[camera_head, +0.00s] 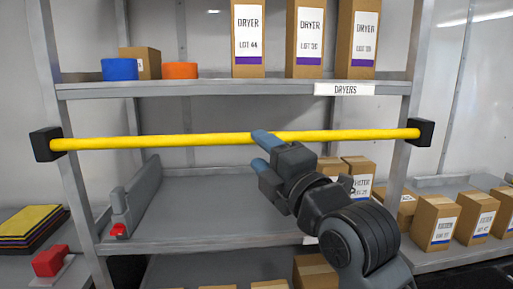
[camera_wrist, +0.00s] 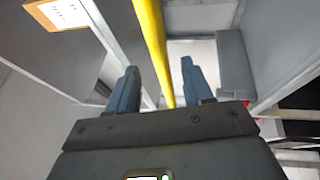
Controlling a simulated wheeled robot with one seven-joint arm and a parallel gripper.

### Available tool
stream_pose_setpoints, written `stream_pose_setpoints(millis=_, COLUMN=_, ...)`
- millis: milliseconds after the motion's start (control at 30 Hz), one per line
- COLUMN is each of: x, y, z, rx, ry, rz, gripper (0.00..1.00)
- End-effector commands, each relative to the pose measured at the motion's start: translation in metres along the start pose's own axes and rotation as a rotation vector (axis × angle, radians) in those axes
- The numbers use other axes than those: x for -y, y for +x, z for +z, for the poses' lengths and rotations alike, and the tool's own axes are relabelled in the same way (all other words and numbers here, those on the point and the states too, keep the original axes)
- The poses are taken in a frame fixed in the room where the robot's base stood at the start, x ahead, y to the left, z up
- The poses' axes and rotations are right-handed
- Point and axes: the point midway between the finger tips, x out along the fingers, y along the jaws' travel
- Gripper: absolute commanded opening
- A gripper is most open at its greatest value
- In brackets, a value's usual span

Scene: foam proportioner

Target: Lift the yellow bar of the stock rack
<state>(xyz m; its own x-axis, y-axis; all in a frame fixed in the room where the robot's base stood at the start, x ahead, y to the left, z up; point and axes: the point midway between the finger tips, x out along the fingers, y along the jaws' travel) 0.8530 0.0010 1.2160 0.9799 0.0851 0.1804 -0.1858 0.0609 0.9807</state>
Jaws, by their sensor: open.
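The yellow bar (camera_head: 190,140) runs level across the front of the stock rack (camera_head: 230,89), with its ends in black brackets (camera_head: 46,144) on the two uprights. My gripper (camera_head: 260,150) is open at the middle of the bar. In the head view its upper blue finger overlaps the bar and its lower finger is below it. In the wrist view the bar (camera_wrist: 152,40) passes through the gap between the two fingers of my gripper (camera_wrist: 157,72). I cannot tell whether the fingers touch the bar or how deep it sits between them.
Dryer boxes (camera_head: 310,38), a blue roll (camera_head: 119,69) and an orange roll (camera_head: 180,70) stand on the shelf above the bar. A grey divider (camera_head: 135,200) with a red part stands on the shelf below. Filter boxes (camera_head: 358,172) stand behind my arm. The middle shelf is largely bare.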

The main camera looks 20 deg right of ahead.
Motion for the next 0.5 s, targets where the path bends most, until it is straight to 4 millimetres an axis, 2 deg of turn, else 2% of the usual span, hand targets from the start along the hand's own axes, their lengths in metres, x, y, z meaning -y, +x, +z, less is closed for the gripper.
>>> stream_pose_setpoints(millis=100, x=-0.001, y=-0.012, z=0.006, rx=0.003, ry=0.001, rz=-0.002, gripper=0.51)
stream_pose_setpoints(millis=167, x=-0.001, y=-0.011, z=0.005, rx=0.002, ry=0.000, rz=-0.001, gripper=0.51)
stream_pose_setpoints(millis=500, x=-0.003, y=0.038, z=0.005, rx=0.000, ry=0.000, rz=-0.001, gripper=0.51)
